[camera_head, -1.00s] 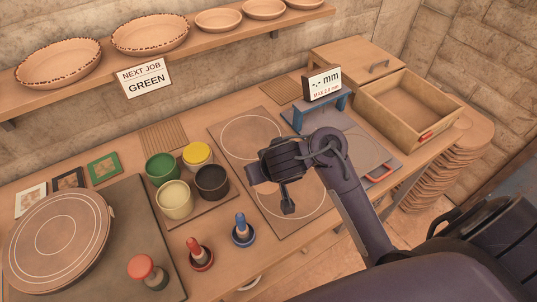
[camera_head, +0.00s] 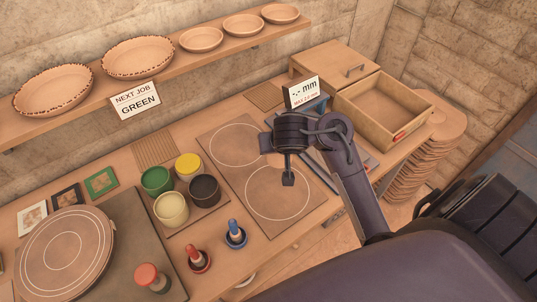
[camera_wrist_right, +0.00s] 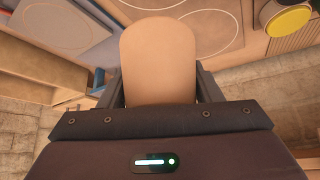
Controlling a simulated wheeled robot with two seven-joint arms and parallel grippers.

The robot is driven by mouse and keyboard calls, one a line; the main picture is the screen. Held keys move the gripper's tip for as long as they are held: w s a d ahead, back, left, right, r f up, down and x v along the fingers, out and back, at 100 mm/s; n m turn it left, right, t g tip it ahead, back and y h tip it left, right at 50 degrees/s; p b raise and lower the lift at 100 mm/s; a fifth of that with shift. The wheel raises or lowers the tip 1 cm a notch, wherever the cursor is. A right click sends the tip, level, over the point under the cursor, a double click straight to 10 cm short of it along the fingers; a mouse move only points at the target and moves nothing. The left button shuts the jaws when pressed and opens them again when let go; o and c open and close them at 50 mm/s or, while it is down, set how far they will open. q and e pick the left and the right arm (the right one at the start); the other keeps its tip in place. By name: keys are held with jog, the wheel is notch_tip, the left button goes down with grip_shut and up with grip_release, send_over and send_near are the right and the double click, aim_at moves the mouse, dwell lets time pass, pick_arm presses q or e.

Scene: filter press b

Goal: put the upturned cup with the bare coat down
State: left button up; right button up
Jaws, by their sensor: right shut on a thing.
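I cannot tell how high the held thing is above the board. My left gripper is not in view.
Green (camera_head: 157,181), yellow (camera_head: 188,167), cream (camera_head: 171,209) and black (camera_head: 205,190) pots stand left of the board. Red (camera_head: 199,258) and blue (camera_head: 235,234) handled tools stand in front. A gauge display (camera_head: 303,91) and open wooden box (camera_head: 385,108) are behind right.

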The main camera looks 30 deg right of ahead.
notch_tip(320, 180, down, 18)
jog(key=b, duration=1.2)
jog(key=shift+w+r, duration=0.1)
jog(key=shift+r, duration=0.15)
jog(key=o, duration=1)
jog(key=shift+o, duration=0.2)
jog(key=shift+r, duration=0.25)
jog(key=p+v, duration=0.7)
jog(key=v, duration=0.4)
jog(key=shift+s+r+p, duration=0.25)
jog(key=shift+p, duration=0.1)
